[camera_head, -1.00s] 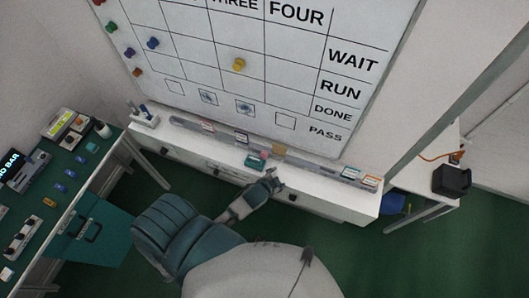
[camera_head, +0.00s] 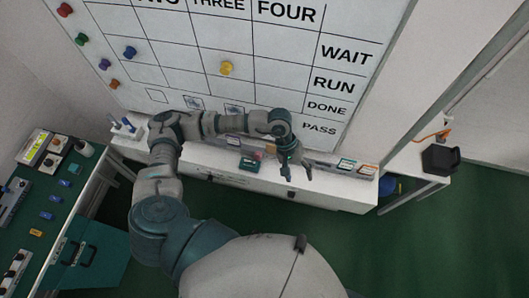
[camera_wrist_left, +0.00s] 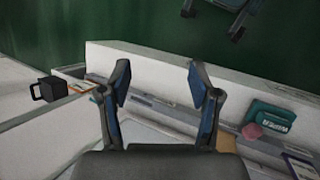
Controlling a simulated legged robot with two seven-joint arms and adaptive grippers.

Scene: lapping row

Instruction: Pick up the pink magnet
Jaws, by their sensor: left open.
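The pink magnet (camera_wrist_left: 252,130) sits on the white ledge against the green wiper (camera_wrist_left: 271,121), right of my gripper in the left wrist view. In the head view the pink magnet (camera_head: 258,155) shows as a small spot by the wiper (camera_head: 249,164). My left gripper (camera_head: 298,174) is open and empty, over the ledge to the right of the wiper in the head view. Its two fingers (camera_wrist_left: 158,75) stand wide apart in the left wrist view, with the pink magnet outside them.
The whiteboard (camera_head: 270,101) holds a yellow magnet (camera_head: 226,68) and several coloured magnets at its left edge. Small boxes (camera_head: 347,165) lie on the ledge at right. A black mug-like object (camera_head: 440,160) stands on a side table. A green workbench (camera_head: 75,190) is at left.

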